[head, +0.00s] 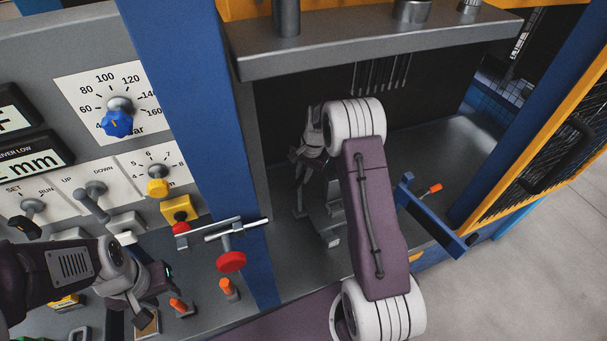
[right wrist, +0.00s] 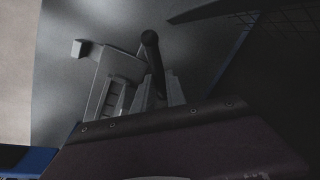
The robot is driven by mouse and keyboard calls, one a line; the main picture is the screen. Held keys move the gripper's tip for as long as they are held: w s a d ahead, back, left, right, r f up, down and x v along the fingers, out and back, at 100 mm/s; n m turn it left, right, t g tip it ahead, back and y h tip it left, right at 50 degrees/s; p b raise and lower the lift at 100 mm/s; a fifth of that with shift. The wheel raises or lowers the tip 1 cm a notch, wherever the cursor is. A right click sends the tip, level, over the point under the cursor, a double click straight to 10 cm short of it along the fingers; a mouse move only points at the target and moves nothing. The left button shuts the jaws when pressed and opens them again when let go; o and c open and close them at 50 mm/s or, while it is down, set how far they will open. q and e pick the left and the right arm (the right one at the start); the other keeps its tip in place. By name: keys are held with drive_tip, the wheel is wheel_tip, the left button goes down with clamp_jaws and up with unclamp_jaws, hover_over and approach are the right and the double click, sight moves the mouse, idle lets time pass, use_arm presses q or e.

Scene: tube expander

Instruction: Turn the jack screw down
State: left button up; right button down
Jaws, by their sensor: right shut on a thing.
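The grey jack (head: 328,218) stands low inside the machine's bay in the head view, partly hidden behind my right arm. Its dark round-ended bar (right wrist: 150,45), seemingly the screw's handle, shows in the right wrist view. My right gripper (head: 303,168) is at the top of the jack and shut on that bar; the exact contact is dark and partly hidden. My left gripper (head: 152,300) is at the lower left, in front of the control panel. Its fingers are apart and empty, away from the jack.
A grey press plate (head: 370,45) hangs above my right arm. A blue post (head: 190,110) stands left of the bay. A T-handle with a red knob (head: 231,262) and orange-tipped levers are near my left gripper. A yellow mesh door (head: 540,130) is at right.

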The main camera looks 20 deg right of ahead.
drive_tip(key=n, duration=0.1)
drive_tip(key=n+p, duration=0.1)
drive_tip(key=n, duration=0.3)
drive_tip(key=shift+w+a+r+g+y, duration=0.1)
drive_tip(key=shift+w+a+g+y, duration=0.05)
drive_tip(key=shift+w+g+y, duration=0.25)
drive_tip(key=n, duration=0.1)
drive_tip(key=n+p, duration=0.1)
drive_tip(key=n, duration=0.2)
drive_tip(key=shift+w+a+n+g, duration=0.15)
drive_tip(key=shift+a+n+g, duration=0.15)
drive_tip(key=shift+n+g, duration=0.1)
drive_tip(key=shift+n, duration=0.3)
drive_tip(key=c, duration=1.4)
unclamp_jaws()
drive_tip(key=shift+o, duration=0.2)
wheel_tip(320, 180, up, 9)
drive_tip(key=d, duration=0.1)
drive_tip(key=shift+d, duration=0.35)
